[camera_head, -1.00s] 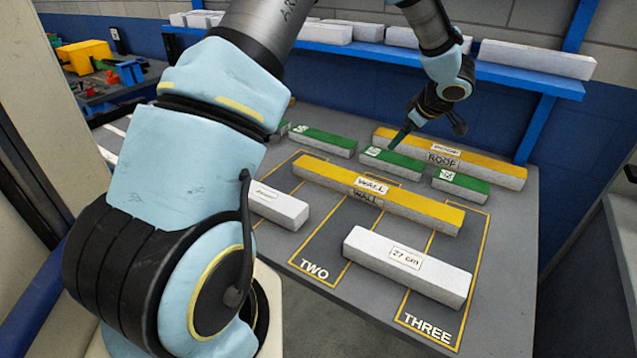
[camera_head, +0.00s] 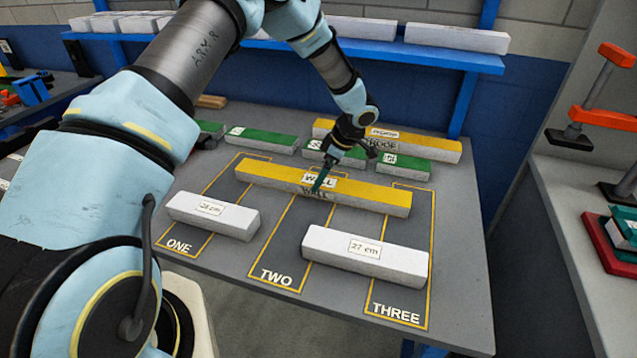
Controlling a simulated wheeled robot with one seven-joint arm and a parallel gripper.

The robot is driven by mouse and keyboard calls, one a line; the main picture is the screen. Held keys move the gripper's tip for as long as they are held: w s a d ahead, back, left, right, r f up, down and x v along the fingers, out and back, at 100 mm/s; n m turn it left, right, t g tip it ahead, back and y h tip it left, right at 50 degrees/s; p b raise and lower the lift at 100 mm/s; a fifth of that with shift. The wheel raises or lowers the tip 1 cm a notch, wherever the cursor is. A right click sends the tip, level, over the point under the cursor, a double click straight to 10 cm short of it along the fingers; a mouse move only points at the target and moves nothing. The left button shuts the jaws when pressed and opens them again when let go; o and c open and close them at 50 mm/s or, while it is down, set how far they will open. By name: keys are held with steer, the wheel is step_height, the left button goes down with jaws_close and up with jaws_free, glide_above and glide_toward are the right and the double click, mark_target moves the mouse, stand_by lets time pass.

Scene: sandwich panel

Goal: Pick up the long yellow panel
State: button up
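A long yellow-topped panel labelled WALL (camera_head: 372,194) lies across the middle of the grey table, over the outlined lanes. A second yellow-topped panel labelled ROOF (camera_head: 432,146) lies behind it and looks somewhat shorter. My gripper (camera_head: 320,186) points down at the middle of the WALL panel, with its dark green fingertip in front of the label. I cannot tell whether it touches the panel. The fingers overlap from this side, so their opening is hidden.
White blocks marked 28 cm (camera_head: 213,216) and 27 cm (camera_head: 365,255) lie in front of the WALL panel. Several green blocks (camera_head: 408,166) lie between the two yellow panels. A blue shelf (camera_head: 430,60) with white blocks runs behind the table (camera_head: 465,270).

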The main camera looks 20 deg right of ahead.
steer(key=shift+p+x, duration=0.35)
steer(key=shift+x, duration=1.2)
steer(key=shift+d, duration=0.1)
steer(key=shift+c, duration=0.2)
steer(key=c, duration=1.4)
steer(key=shift+r, duration=0.1)
steer(key=shift+c, duration=0.2)
